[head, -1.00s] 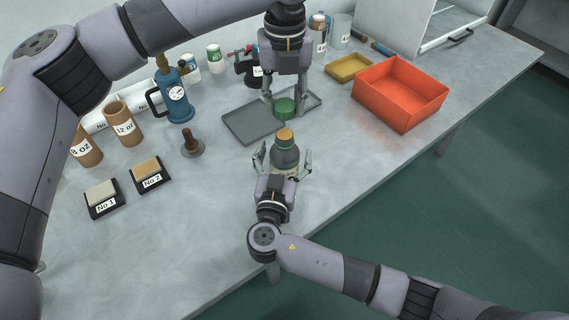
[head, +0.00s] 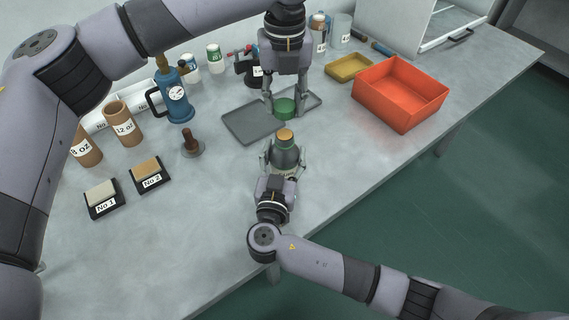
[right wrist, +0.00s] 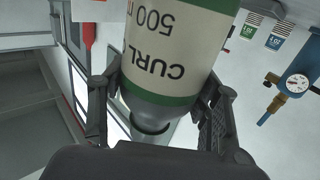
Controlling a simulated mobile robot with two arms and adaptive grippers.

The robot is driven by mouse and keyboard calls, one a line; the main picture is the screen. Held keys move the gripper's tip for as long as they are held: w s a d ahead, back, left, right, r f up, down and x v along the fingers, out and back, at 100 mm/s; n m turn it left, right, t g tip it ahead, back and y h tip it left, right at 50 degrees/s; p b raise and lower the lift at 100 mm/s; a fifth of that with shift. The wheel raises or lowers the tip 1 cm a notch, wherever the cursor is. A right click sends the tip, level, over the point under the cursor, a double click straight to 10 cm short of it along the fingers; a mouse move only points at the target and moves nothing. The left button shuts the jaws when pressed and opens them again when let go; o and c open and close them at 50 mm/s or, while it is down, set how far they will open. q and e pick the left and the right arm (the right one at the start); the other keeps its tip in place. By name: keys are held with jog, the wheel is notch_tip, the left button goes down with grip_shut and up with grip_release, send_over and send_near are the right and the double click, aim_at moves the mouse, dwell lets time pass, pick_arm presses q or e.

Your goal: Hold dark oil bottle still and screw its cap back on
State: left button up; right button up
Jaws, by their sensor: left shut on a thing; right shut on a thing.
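The dark oil bottle (head: 286,155) stands upright near the front of the bench, its tan-orange mouth uncovered at the top. My right gripper (head: 283,166) is shut around its body from the front. In the right wrist view the bottle (right wrist: 168,50) appears upside down between the fingers (right wrist: 163,108), with a cream label reading "CURL 500" and green bands. My left gripper (head: 284,101) points down behind the bottle and is shut on the green cap (head: 284,109), apart from the bottle's mouth. The cap's underside is hidden.
A grey tray (head: 245,124) lies behind the bottle. An orange-red bin (head: 400,95) and a yellow tray (head: 349,68) are at the right. A wooden-handled tamper (head: 191,143) and blocks No 1 (head: 103,196) and No 2 (head: 148,173) are at the left. The bench front is clear.

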aim_at(284, 135)
jog(key=c, duration=0.3)
pick_arm(q)
jog(key=shift+f, duration=2.45)
jog(key=shift+f, duration=0.15)
jog(key=shift+f, duration=0.75)
jog(key=shift+f, duration=0.6)
pick_arm(e)
grip_shut()
pick_arm(q)
jog(key=m, duration=1.3)
